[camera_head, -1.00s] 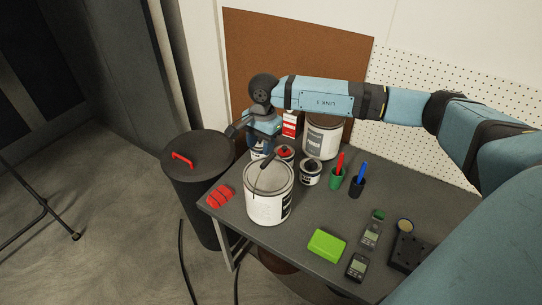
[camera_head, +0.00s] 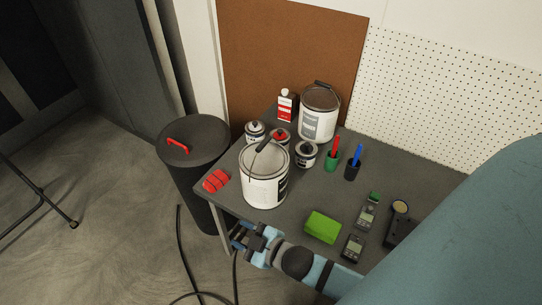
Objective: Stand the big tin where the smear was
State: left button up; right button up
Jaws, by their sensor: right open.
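A big white tin (camera_head: 262,190) with a grey lid stands upright near the table's left front edge. A dark handle or stick lies across its lid. A second big tin (camera_head: 315,126), white with a grey label, stands upright at the back by the brown board. My right gripper (camera_head: 239,237) is open and empty at the front edge of the table, below and apart from the front tin. I see no smear on the bare tabletop; the surface under the tins is hidden. My left gripper is out of view.
A red object (camera_head: 215,181) lies at the left edge, a green block (camera_head: 322,227) in front. Pen cups (camera_head: 332,160) and meters stand right. A black bin (camera_head: 200,175) stands left.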

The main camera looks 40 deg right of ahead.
jog(key=s+d+f+m+g+h, duration=0.1)
jog(key=s+d+f+m+g, duration=0.1)
jog(key=s+f+m, duration=0.4)
jog(key=shift+s+d+f+g+h, duration=0.15)
jog(key=shift+s+d+g+h, duration=0.35)
jog(key=shift+s, duration=0.45)
jog(key=shift+a, duration=0.15)
notch_tip(320, 180, up, 2)
jog(key=shift+r+p, duration=0.15)
jog(key=shift+p, duration=1.1)
